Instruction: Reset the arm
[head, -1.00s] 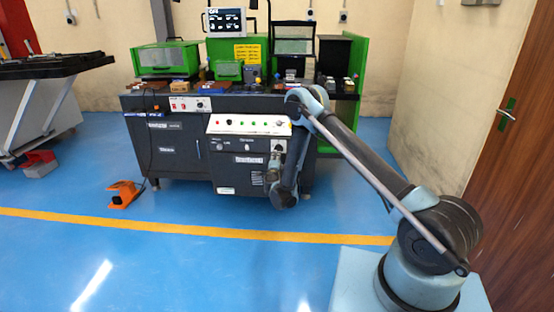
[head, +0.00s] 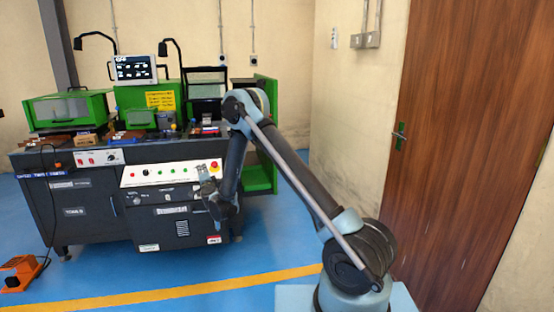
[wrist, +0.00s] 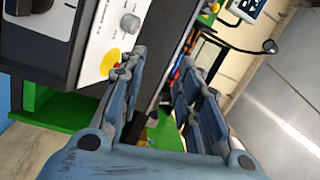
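My gripper (head: 208,181) hangs in front of the bender's control panel in the head view, at the end of my bent arm. In the wrist view its two fingers (wrist: 160,85) stand apart with nothing held between them. The busbar bender (head: 100,200) is a dark cabinet with green guards on top. Its white control panel (head: 150,172) carries several small buttons and a red stop button on yellow. I cannot tell from the head view how far the fingers are from the panel.
A brown wooden door (head: 455,150) and a beige wall (head: 340,110) stand to the right. An orange foot pedal (head: 20,272) lies on the blue floor at the left. A yellow line (head: 180,292) crosses the floor in front of the bender. A screen (head: 133,68) stands above it.

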